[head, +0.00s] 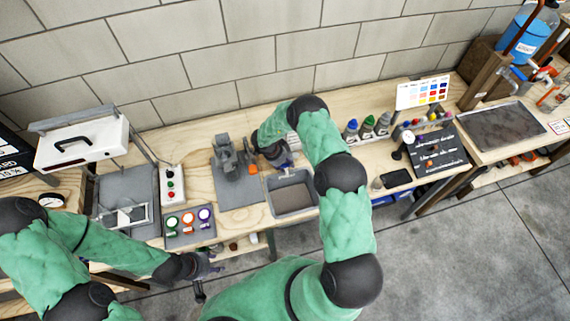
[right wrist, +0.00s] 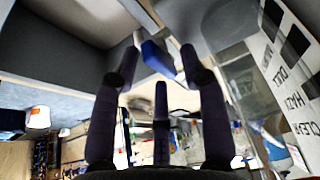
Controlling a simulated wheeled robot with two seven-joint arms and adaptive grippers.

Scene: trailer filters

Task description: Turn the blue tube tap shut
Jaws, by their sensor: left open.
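The blue tap handle (right wrist: 157,58) shows in the right wrist view as a small flat blue piece. It lies between the spread fingertips of my right gripper (right wrist: 160,62), with visible gaps at the sides; I cannot tell whether any finger touches it. In the head view my right gripper (head: 280,157) is above the back edge of the grey basin (head: 291,197), and I cannot make out the tap there. My left gripper (head: 207,265) is open and empty, low at the front edge of the bench, away from the tap.
A grey device (head: 230,158) with an orange part stands left of the basin. A printed card (right wrist: 287,75) reading clear, hazy and dull stands close beside my right gripper. Coloured round items (head: 188,222) lie at front left. Several bottles (head: 367,127) stand at right.

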